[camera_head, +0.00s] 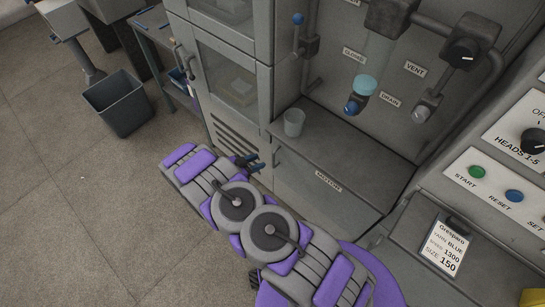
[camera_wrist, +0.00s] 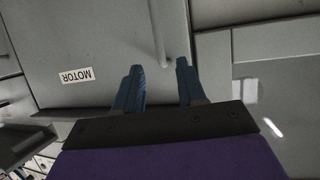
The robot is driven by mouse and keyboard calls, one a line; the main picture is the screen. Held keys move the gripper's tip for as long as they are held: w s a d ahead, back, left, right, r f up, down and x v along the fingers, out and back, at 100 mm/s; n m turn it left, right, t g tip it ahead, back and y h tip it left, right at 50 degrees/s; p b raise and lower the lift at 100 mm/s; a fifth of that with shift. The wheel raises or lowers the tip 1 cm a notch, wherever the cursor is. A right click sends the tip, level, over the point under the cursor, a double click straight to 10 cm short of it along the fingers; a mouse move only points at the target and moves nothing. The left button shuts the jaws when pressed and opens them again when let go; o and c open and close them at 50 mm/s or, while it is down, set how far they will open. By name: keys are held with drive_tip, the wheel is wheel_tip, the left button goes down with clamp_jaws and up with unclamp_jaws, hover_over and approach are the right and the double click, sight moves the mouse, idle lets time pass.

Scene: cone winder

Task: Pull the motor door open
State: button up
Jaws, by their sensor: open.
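The motor door (camera_head: 318,197) is a grey panel with a "MOTOR" label, low on the machine under a ledge. It looks closed. It fills the upper left of the wrist view (camera_wrist: 95,45), where its label appears upside down. Its bar handle (camera_wrist: 157,35) comes in from the top of the wrist view and ends near the gap between my fingertips. My gripper (camera_head: 250,163) is at the left edge of the door. In the wrist view my gripper (camera_wrist: 159,72) shows two blue fingers apart, one each side of the handle's line. I cannot tell if they touch it.
A tall grey cabinet (camera_head: 222,75) with windowed doors stands just left of the motor door. A clear cup (camera_head: 294,122) sits on the ledge (camera_head: 345,146) above it. A control panel (camera_head: 510,185) is at the right. A dark bin (camera_head: 120,103) stands farther left; the floor (camera_head: 70,210) is clear.

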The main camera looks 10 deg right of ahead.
drive_tip(key=b+x, duration=0.1)
drive_tip(key=x, duration=0.8)
drive_tip(key=shift+w+d+f+b, duration=0.1)
drive_tip(key=shift+d+f+b, duration=0.1)
drive_tip(key=shift+b, duration=0.2)
clamp_jaws()
